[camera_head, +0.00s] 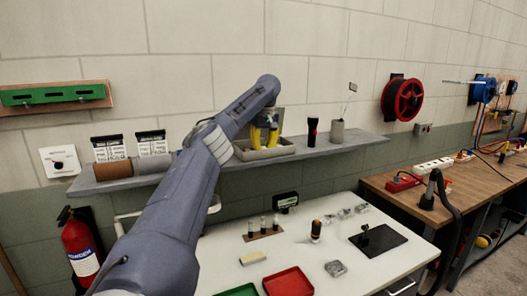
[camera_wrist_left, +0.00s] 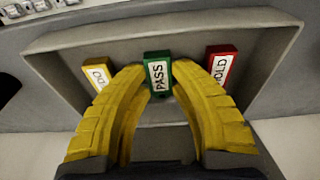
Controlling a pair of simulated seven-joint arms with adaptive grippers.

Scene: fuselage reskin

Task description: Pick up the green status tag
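The green status tag (camera_wrist_left: 158,77), lettered PASS, stands upright in a grey tray (camera_wrist_left: 60,42) in the left wrist view. A yellow tag (camera_wrist_left: 97,76) stands to its left and a red tag (camera_wrist_left: 221,66), lettered HOLD, to its right. My left gripper's yellow fingers (camera_wrist_left: 158,85) reach into the tray, one on each side of the green tag. Their tips look very close to its edges; whether they press on it is unclear. In the head view my left gripper (camera_head: 264,136) points down into the tray (camera_head: 280,153) on the shelf. My right gripper is not in view.
The grey shelf (camera_head: 362,143) also holds a dark red-banded torch (camera_head: 312,131), a grey cup (camera_head: 337,132) and a brown roll (camera_head: 113,170). Below, a white table (camera_head: 215,252) carries a red tray (camera_head: 288,282), a green tray (camera_head: 238,291) and small parts.

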